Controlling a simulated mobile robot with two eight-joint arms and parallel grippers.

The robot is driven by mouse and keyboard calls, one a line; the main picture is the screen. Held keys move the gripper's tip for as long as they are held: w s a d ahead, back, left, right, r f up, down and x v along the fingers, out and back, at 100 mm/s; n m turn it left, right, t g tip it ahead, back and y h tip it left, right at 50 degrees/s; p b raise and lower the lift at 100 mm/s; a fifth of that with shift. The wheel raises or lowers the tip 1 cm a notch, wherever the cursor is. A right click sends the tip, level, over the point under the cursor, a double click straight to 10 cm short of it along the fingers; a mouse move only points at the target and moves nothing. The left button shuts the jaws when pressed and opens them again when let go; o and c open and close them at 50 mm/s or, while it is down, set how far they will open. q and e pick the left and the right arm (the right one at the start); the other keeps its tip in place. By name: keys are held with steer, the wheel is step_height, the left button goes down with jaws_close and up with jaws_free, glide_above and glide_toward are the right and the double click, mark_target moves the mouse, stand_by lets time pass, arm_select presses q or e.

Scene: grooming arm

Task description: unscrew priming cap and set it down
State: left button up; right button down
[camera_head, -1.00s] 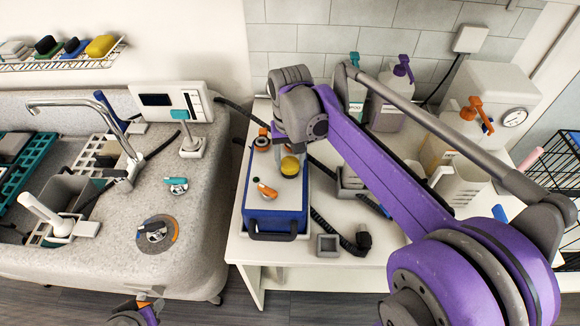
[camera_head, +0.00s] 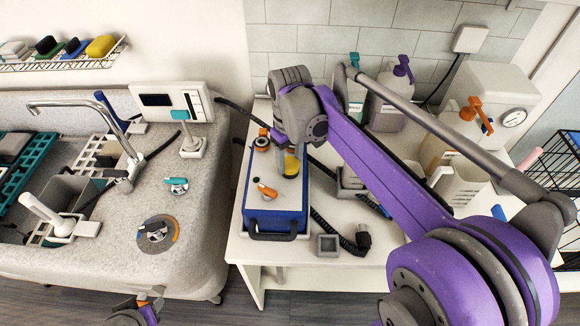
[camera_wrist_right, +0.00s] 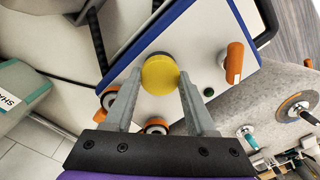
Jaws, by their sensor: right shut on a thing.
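The round yellow priming cap (camera_wrist_right: 160,75) is on the white top of the blue-sided box (camera_head: 249,213). My right gripper (camera_wrist_right: 159,78) is shut on the cap, with one grey finger on each side of it. In the head view the cap (camera_head: 291,165) is partly hidden by my gripper. Whether its thread is still engaged is hidden. My left gripper (camera_head: 148,302) is small at the bottom edge, near the basin's front, and its jaws are unclear.
An orange-handled knob (camera_head: 266,190) and orange-ringed fittings (camera_wrist_right: 156,126) are close to the cap. A small square grey holder (camera_head: 328,245) and a black hose end (camera_head: 362,238) lie on the white table (camera_head: 300,272). Bottles (camera_head: 390,105) stand behind.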

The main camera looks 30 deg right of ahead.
steer(key=n, duration=0.2)
steer(key=shift+n, duration=0.3)
steer(key=n, duration=0.3)
steer(key=shift+n, duration=0.8)
steer(key=n, duration=0.3)
steer(key=shift+n, duration=0.8)
